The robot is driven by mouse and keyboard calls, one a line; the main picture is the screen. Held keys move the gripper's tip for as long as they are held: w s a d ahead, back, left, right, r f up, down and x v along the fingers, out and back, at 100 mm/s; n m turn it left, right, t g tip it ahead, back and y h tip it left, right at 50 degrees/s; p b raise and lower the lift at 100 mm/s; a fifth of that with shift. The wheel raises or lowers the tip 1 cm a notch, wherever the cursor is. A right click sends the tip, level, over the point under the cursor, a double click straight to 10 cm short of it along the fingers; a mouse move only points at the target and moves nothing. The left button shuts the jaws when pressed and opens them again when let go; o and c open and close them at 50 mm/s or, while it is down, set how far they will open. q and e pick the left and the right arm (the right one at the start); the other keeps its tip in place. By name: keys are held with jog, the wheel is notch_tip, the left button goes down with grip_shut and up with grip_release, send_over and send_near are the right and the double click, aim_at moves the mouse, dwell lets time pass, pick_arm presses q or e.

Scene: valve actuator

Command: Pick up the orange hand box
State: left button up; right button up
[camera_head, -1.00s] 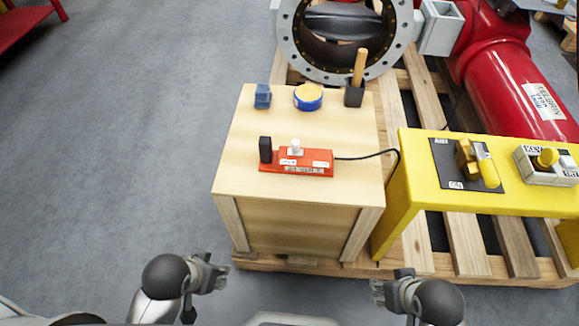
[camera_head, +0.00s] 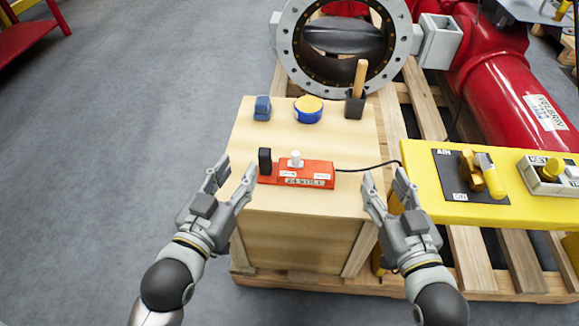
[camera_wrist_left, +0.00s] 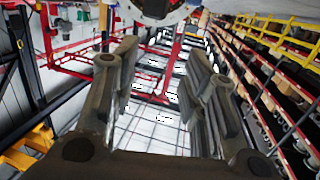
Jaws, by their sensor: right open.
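The orange hand box (camera_head: 310,174) lies flat on the wooden crate top. It has a black block at its left end, a white knob on top, pale labels, and a black cable leaving its right end. My left gripper (camera_head: 234,176) is open and empty, just left of the box and apart from it. In the left wrist view its fingers (camera_wrist_left: 160,85) stand spread with nothing between them; the box does not show there. My right gripper (camera_head: 385,183) is open and empty, to the right of the box, near the crate's right edge and below the cable.
On the wooden crate (camera_head: 300,225) behind the box stand a blue block (camera_head: 262,108), a blue-and-yellow round tin (camera_head: 308,109) and a black holder with a wooden handle (camera_head: 357,95). A yellow stand (camera_head: 425,205) with switches is close on the right. Floor is clear on the left.

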aim_at(263, 158)
pick_arm(q)
jog(key=shift+o, duration=1.1)
jog(key=s+d+f+m+t+y, duration=0.1)
jog(key=d+f+m+y, duration=0.1)
jog(key=m, duration=1.5)
jog(key=s+d+f+m+y, duration=0.1)
jog(key=d+f+m+y, duration=0.1)
jog(key=m, duration=1.4)
jog(key=w, duration=0.6)
jog(key=shift+r, duration=0.1)
jog(key=shift+w+a, duration=0.15)
jog(key=shift+w, duration=3)
